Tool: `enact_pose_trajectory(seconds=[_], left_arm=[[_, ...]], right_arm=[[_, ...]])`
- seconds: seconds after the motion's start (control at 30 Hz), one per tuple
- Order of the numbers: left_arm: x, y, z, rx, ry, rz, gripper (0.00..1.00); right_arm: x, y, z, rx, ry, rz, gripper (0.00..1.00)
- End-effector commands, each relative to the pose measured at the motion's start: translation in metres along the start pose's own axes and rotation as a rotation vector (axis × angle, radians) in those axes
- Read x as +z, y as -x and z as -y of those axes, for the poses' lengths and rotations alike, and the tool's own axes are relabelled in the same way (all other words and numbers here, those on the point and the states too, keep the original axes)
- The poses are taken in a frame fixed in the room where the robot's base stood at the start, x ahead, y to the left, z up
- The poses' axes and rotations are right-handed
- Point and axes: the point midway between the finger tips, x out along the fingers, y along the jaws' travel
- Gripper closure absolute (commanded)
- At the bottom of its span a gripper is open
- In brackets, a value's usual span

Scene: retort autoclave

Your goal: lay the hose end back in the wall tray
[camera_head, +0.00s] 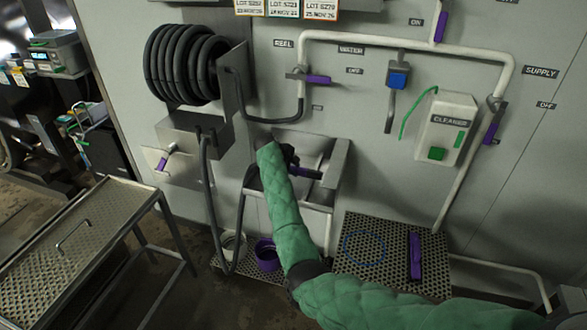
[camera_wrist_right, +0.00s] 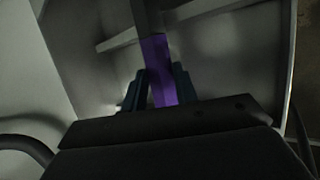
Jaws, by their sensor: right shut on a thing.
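The wall tray (camera_head: 341,160) is a grey metal trough fixed to the wall below the reel valve. My right gripper (camera_head: 292,166), at the end of a green padded arm, is at the tray opening. Whether the hose end touches the tray floor I cannot tell. My left gripper is not in view.
The black hose (camera_head: 211,205) hangs in a loop from below the hose reel (camera_head: 182,65). A perforated platform (camera_head: 390,271) holds a blue ring and a purple object. A cleaner box (camera_head: 446,128) and white pipes are right of the tray. A metal bench (camera_head: 75,240) stands left.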

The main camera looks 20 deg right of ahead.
Motion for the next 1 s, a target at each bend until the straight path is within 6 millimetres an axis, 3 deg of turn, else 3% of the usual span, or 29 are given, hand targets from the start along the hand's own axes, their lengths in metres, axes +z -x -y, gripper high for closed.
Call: enact_pose_trajectory(seconds=[0.5, 0.73, 0.77, 0.8, 0.87, 1.0], left_arm=[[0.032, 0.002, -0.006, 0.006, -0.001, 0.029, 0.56], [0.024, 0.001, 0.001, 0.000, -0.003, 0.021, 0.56], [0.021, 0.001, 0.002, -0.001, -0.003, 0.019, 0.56], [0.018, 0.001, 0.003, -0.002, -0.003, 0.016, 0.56], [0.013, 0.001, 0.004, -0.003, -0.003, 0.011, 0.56], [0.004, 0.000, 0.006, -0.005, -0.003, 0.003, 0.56]], right_arm=[[-0.001, -0.002, 0.001, 0.001, 0.000, 0.000, 1.00], [-0.002, -0.004, 0.002, 0.001, 0.000, 0.000, 1.00], [-0.002, -0.004, 0.002, 0.001, -0.001, 0.000, 0.67], [-0.002, -0.004, 0.002, 0.001, -0.001, 0.000, 0.59], [-0.002, -0.004, 0.002, 0.001, 0.000, 0.000, 0.48], [-0.002, -0.004, 0.002, 0.000, 0.000, 0.000, 0.46]])
